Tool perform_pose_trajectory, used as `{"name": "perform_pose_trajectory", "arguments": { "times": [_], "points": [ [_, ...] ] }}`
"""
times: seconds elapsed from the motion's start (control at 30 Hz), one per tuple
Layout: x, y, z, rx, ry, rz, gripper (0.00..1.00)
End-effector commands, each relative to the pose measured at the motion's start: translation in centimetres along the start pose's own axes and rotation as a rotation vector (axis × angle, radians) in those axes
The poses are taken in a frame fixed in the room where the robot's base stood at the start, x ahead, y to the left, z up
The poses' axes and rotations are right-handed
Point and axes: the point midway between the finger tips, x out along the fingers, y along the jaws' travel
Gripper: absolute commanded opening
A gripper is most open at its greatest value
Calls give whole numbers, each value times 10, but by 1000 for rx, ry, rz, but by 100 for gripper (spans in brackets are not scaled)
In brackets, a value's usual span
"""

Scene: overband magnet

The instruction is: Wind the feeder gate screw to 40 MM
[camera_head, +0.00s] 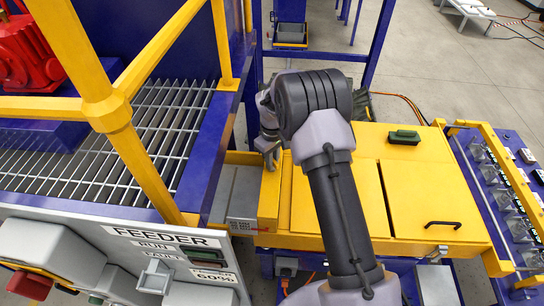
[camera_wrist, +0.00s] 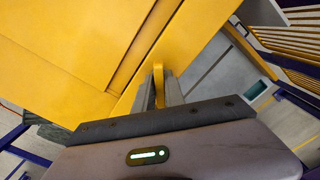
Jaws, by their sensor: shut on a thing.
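My gripper (camera_head: 270,154) is at the left end of the yellow cover, near its upper left corner. In the wrist view, my gripper (camera_wrist: 160,92) is shut on a narrow yellow piece (camera_wrist: 159,84) that stands up between the two grey fingers. Whether this piece belongs to the gate screw I cannot tell. My wrist and fingers hide most of it in the head view. No gate screw or readable millimetre scale shows clearly. A small marked plate (camera_head: 242,225) sits at the lower left of the yellow cover, too small to read.
The feeder panel (camera_head: 165,236) stands at the lower left, with a "60%" label. A yellow railing (camera_head: 140,150) and blue frame bound the left side. The yellow cover (camera_head: 425,190) carries a black handle (camera_head: 442,224). A blue panel with gauges (camera_head: 500,180) is at the right.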

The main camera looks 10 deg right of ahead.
Motion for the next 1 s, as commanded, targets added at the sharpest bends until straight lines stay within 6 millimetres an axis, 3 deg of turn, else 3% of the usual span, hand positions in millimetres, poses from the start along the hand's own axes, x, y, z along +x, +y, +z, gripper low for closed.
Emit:
{"name": "perform_pose_trajectory", "arguments": {
  "times": [0.33,0.7,1.0],
  "points": [
    [0,0,0,-37,1,0,0],
    [-1,0,0,-420,0,-1,0],
    [0,0,0,-450,1,0,0]
  ]
}}
